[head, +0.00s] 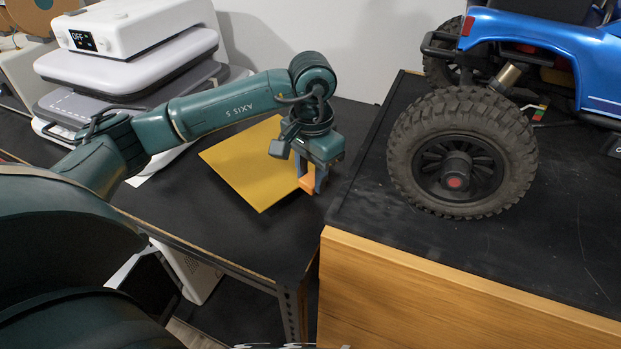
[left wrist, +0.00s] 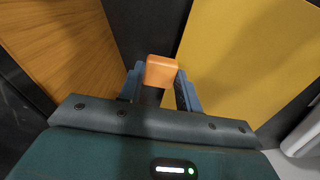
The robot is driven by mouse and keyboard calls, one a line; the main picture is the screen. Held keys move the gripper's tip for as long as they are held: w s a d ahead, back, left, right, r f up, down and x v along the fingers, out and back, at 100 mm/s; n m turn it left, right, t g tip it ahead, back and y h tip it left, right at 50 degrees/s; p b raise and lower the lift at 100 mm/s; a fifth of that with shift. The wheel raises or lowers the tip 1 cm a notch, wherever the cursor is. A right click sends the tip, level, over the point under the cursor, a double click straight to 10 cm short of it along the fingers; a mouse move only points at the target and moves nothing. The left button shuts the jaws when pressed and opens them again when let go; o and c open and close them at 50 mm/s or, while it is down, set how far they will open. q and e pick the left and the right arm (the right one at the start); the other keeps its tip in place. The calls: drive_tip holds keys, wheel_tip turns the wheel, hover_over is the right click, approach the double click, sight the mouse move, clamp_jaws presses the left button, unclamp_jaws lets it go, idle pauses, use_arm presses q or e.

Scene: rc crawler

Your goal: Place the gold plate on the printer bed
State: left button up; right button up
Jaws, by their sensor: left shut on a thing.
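The gold plate (head: 245,163) is a flat square sheet over the black table, left of the wooden bench. In the left wrist view it fills the right side (left wrist: 250,60). My left gripper (head: 308,184) points down at the plate's right corner. Its fingers (left wrist: 161,88) are shut on a small orange block (left wrist: 161,71), which also shows in the head view (head: 307,184). I cannot tell whether the block is joined to the plate, or whether the plate rests on the table. I cannot make out a printer bed for certain. My right gripper is not in view.
A white and grey machine (head: 140,60) with a display reading OFF stands behind my left arm. A blue crawler with a large black wheel (head: 462,152) stands on the wooden bench (head: 440,300) at right. Black table (head: 240,235) in front of the plate is clear.

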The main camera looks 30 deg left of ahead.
sight(312, 179)
use_arm(q)
drive_tip(key=shift+f, duration=1.3)
drive_tip(key=shift+f, duration=0.2)
drive_tip(key=o, duration=1.1)
drive_tip(key=shift+r, duration=0.1)
drive_tip(key=shift+r, duration=0.1)
